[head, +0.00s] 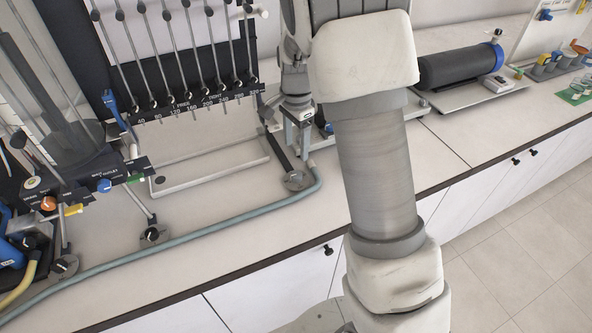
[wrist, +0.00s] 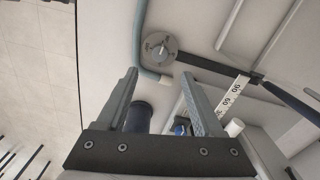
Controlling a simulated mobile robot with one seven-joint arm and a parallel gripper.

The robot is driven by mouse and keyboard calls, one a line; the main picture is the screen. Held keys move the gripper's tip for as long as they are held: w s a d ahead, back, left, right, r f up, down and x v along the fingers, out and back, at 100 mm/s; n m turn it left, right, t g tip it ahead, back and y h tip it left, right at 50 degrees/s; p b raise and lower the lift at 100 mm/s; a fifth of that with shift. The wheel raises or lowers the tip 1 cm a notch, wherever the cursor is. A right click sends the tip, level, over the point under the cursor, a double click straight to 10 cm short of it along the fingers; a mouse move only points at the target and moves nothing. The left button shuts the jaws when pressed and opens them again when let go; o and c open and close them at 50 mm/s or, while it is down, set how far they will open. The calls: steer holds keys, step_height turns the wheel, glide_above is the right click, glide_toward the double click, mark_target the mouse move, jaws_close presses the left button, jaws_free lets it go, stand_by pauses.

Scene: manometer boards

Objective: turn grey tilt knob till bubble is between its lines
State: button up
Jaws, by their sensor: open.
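My gripper (wrist: 157,76) is open in the wrist view, with nothing between its fingertips. Just beyond the fingertips lies a grey round knob-like disc (wrist: 160,47) with a pale mark on its face. What looks like the same disc (head: 297,180) shows in the head view, on the bench at the foot of the manometer board (head: 190,75). I cannot tell for certain that it is the tilt knob. No bubble or pair of lines can be made out. In the head view my arm covers part of the area right of the board.
A grey-blue hose (head: 215,226) runs along the bench front and curves beside the disc. Similar discs stand at left (head: 152,235). A dark cylinder (wrist: 138,116) shows between my fingers, farther back. A black cylinder (head: 460,66) lies at the right rear.

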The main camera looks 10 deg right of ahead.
mark_target(296, 175)
step_height(296, 175, down, 10)
steer(key=shift+f, duration=0.25)
jaws_close()
stand_by(0.4)
